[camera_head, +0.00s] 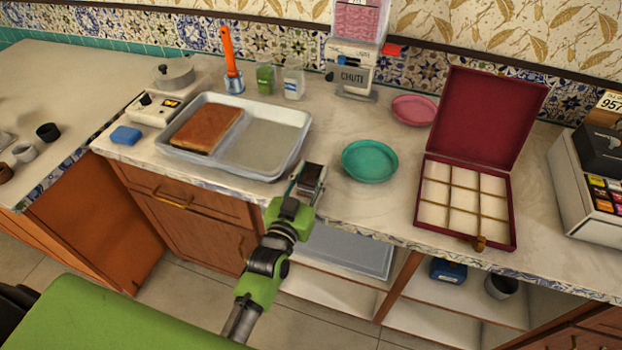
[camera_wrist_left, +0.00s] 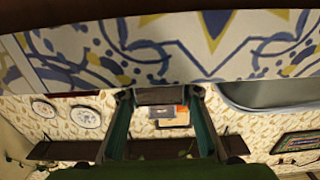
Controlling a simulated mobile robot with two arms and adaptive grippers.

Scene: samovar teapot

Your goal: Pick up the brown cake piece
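My left gripper (camera_head: 309,182) is at the front edge of the counter, between the metal tray and the teal plate. A small dark brown cake piece (camera_head: 311,178) sits between its fingers, and the fingers appear closed on its sides. In the left wrist view a dark block (camera_wrist_left: 160,96) spans the gap between the two fingertips, partly hidden by shadow. A larger brown cake slab (camera_head: 207,128) lies in the left half of the metal tray (camera_head: 262,146); the tray's right half is bare. My right gripper is not in view.
A teal plate (camera_head: 369,161) stands empty right of my gripper, with a pink plate (camera_head: 413,109) behind. An open red box (camera_head: 465,205) with empty compartments is farther right. An orange-handled tool (camera_head: 231,60) and jars stand behind the tray. Open shelves lie below.

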